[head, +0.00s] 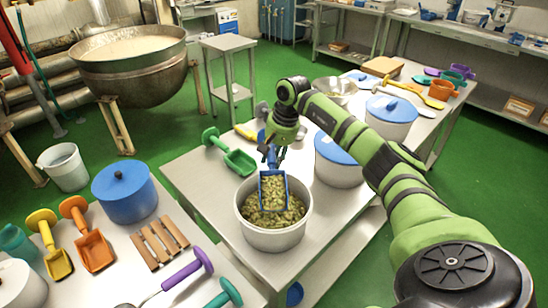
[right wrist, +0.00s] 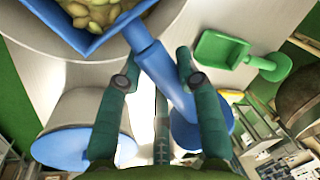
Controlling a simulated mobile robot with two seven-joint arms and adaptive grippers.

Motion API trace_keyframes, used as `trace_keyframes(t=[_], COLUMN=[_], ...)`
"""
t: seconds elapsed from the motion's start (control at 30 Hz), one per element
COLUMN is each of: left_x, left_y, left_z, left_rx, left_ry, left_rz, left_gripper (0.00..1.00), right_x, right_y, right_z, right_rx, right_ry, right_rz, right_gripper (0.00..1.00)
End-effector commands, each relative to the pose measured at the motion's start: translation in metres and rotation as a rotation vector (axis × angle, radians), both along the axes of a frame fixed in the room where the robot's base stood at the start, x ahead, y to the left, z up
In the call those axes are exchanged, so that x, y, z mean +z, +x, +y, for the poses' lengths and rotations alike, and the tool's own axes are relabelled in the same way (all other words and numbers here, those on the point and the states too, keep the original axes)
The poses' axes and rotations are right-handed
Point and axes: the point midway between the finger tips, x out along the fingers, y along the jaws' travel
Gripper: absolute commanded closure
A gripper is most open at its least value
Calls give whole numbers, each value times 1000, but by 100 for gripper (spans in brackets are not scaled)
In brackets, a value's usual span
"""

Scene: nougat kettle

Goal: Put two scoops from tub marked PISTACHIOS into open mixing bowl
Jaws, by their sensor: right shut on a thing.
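My right gripper (head: 271,146) is shut on the handle of a blue scoop (head: 273,190). The scoop holds green-brown nuts and hangs tilted at the mouth of an open white tub (head: 272,240) filled with the same nuts. I cannot read a label on the tub, nor tell whether the scoop touches the nuts. In the right wrist view the two fingers (right wrist: 156,80) close around the blue handle (right wrist: 150,58), with the loaded scoop (right wrist: 92,42) at the top. A metal bowl (head: 337,91), open at the top, stands farther back, partly behind my right arm. My left gripper is not in view.
White tubs with blue lids (head: 340,175) (head: 388,125) stand right of the open tub, near my arm. A green scoop (head: 236,160) lies left. A near table holds a blue pot (head: 125,200), colored scoops and a wooden rack (head: 160,243). A large kettle (head: 130,75) stands back left.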

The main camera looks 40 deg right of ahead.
Motion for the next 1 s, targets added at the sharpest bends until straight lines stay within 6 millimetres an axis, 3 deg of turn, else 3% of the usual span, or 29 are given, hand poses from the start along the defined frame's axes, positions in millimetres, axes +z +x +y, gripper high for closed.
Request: trace_keyframes(t=[0.6, 1.0], left_x=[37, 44], left_y=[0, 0], left_z=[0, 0], left_rx=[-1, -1], left_ry=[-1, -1], left_rz=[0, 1], left_gripper=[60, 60], right_x=[56, 69], right_y=[11, 12], right_z=[-7, -8], right_rx=[1, 3], right_ry=[60, 70], right_rz=[77, 93], right_gripper=[100, 100])
